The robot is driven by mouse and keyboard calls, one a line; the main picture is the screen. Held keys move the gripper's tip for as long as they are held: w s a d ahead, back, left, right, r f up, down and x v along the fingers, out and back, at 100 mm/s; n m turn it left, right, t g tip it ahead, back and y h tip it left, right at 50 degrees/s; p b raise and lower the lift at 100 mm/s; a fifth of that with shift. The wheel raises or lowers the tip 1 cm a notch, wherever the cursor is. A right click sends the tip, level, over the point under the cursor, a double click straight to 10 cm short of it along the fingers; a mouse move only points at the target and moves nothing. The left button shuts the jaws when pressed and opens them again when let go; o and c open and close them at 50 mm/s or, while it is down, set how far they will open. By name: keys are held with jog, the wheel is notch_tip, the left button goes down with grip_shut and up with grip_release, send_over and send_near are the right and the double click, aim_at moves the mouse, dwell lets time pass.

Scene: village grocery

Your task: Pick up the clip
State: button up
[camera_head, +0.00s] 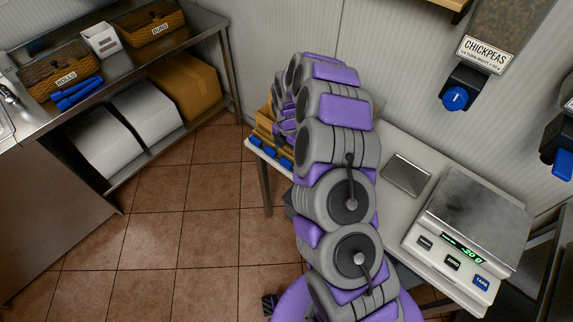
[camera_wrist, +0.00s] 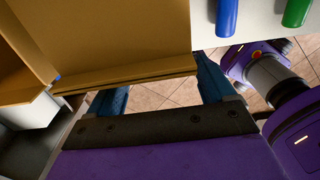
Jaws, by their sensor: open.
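In the wrist view a blue rounded bar (camera_wrist: 227,15) and a green one (camera_wrist: 297,12) lie on the white table at the top right; they may be clips, but only their ends show. In the head view several small blue pieces (camera_head: 270,153) sit along the table's left edge. My gripper (camera_wrist: 163,80) is open, its two blue-grey fingers wide apart. The brown cardboard box (camera_wrist: 115,35) covers part of the left finger, and I see nothing held. The blue bar is just above the right finger in the picture, apparently apart from it. In the head view my arm hides the gripper.
The white table (camera_head: 395,210) bears a scale (camera_head: 470,225) and a small grey plate (camera_head: 405,175). Chickpeas dispenser (camera_head: 485,55) hangs on the wall. A metal shelf at left holds baskets (camera_head: 60,72) and blue-handled items (camera_head: 77,93). Tiled floor (camera_head: 190,215) is clear between.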

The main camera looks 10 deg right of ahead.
aim_at(286, 161)
jog(key=shift+a+f, duration=0.3)
jog(key=shift+f, duration=0.25)
notch_tip(286, 161, down, 5)
jog(key=shift+s+r+b, duration=0.1)
jog(key=shift+r+b, duration=0.05)
jog(key=shift+b, duration=0.65)
jog(key=shift+a+r, duration=0.1)
jog(key=shift+a, duration=0.05)
jog(key=c, duration=1.1)
